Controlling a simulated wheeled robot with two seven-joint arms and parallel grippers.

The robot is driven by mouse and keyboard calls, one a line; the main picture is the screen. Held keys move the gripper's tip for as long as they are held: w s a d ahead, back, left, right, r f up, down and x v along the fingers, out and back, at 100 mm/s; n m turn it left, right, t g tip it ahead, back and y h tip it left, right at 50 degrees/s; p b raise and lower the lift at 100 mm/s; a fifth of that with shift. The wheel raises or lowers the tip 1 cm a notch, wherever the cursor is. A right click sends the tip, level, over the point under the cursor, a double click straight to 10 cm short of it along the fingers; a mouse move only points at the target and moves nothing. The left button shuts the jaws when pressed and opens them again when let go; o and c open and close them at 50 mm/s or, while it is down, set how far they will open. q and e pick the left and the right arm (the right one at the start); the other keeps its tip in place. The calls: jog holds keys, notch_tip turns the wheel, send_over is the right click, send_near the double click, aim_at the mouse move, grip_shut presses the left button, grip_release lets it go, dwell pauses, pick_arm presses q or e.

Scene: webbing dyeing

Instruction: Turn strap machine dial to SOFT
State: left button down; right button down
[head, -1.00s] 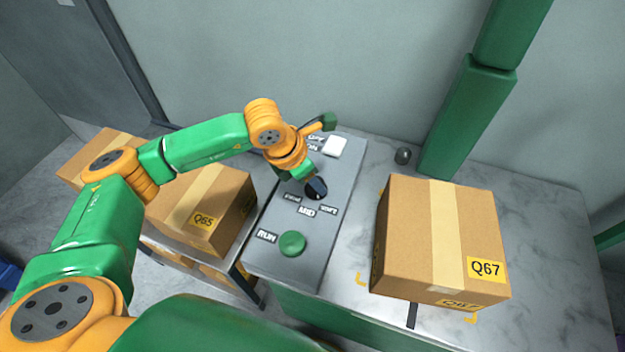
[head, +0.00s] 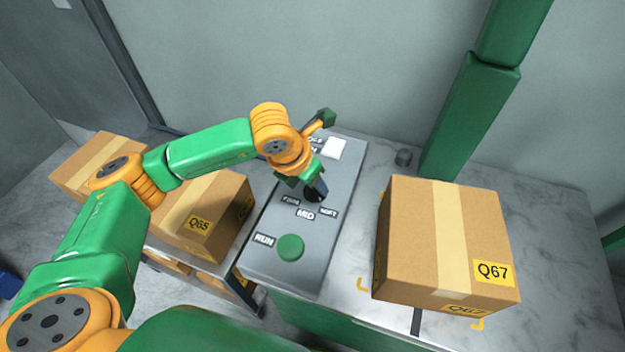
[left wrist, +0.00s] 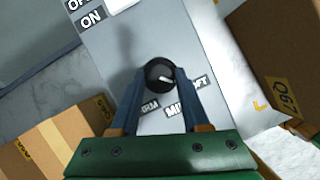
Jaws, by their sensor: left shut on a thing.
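The strap machine dial (head: 314,196) is a black round knob on the grey control panel (head: 262,220), above the FIRM (head: 291,201), MID (head: 306,215) and SOFT (head: 328,211) labels. In the left wrist view the dial (left wrist: 158,69) sits between the blue fingers of my left gripper (left wrist: 160,82), which is shut on it. A pale mark on the knob points roughly toward the SOFT label (left wrist: 197,82), though its exact setting is hard to tell. In the head view my left gripper (head: 317,189) partly hides the dial. My right gripper is not in view.
A green RUN button (head: 290,247) is nearest on the panel, and a white switch (head: 335,149) is at its far end. A cardboard box marked Q67 (head: 405,245) stands to the right. Another box marked Q65 (head: 215,215) stands to the left, beneath my left arm.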

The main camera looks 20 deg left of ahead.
pick_arm(q)
jog(key=shift+c, duration=1.9)
grip_release()
jog(key=shift+w, duration=0.1)
jog(key=v, duration=0.7)
jog(key=shift+b, duration=0.3)
